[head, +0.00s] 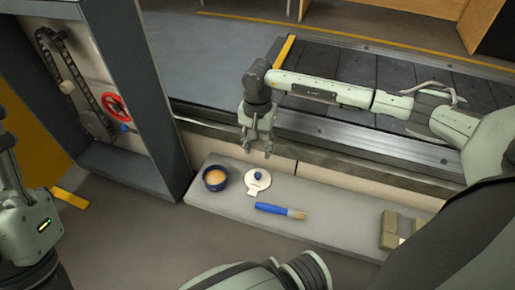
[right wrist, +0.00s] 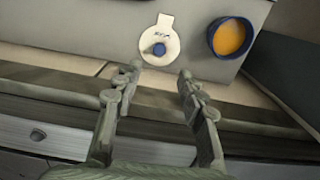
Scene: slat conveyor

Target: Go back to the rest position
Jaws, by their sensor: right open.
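My right gripper (head: 258,150) hangs open and empty over the near edge of the conveyor, above the back of the grey shelf. Its open fingers (right wrist: 158,82) also show in the right wrist view, with nothing between them. On the shelf lies a white lid with a blue knob (head: 257,182), just below the gripper in the head view and apart from it. It also shows in the right wrist view (right wrist: 160,36). My left arm shows only in part at the left edge; its gripper is not seen.
On the grey shelf (head: 340,222) stand a blue pot with orange contents (head: 215,178), a blue-handled brush (head: 280,210) and tan blocks (head: 390,230). The slat conveyor (head: 390,75) runs behind. A grey cabinet with a red handwheel (head: 116,106) stands left of the shelf.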

